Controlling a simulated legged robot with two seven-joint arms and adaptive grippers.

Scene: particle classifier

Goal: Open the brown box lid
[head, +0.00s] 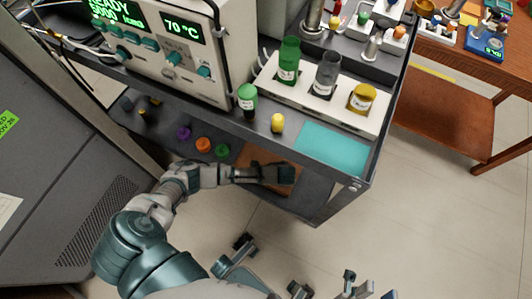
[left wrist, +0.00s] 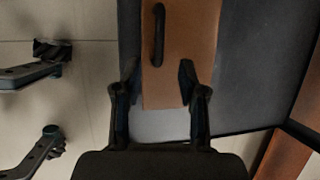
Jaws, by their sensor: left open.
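In the left wrist view the lid (left wrist: 190,40) is a flat brown panel with a dark bar handle (left wrist: 159,35). My left gripper (left wrist: 159,78) is open, with its two fingers apart over the near end of the lid. The handle lies ahead of the gap between the fingertips, and nothing is held. My right gripper (head: 370,285) is low at the bottom edge of the head view, partly cut off.
Purple, orange and green knobs (head: 203,145) sit left of the lid. A grey cabinet (head: 60,150) stands at left. Floor (head: 430,220) is clear at right.

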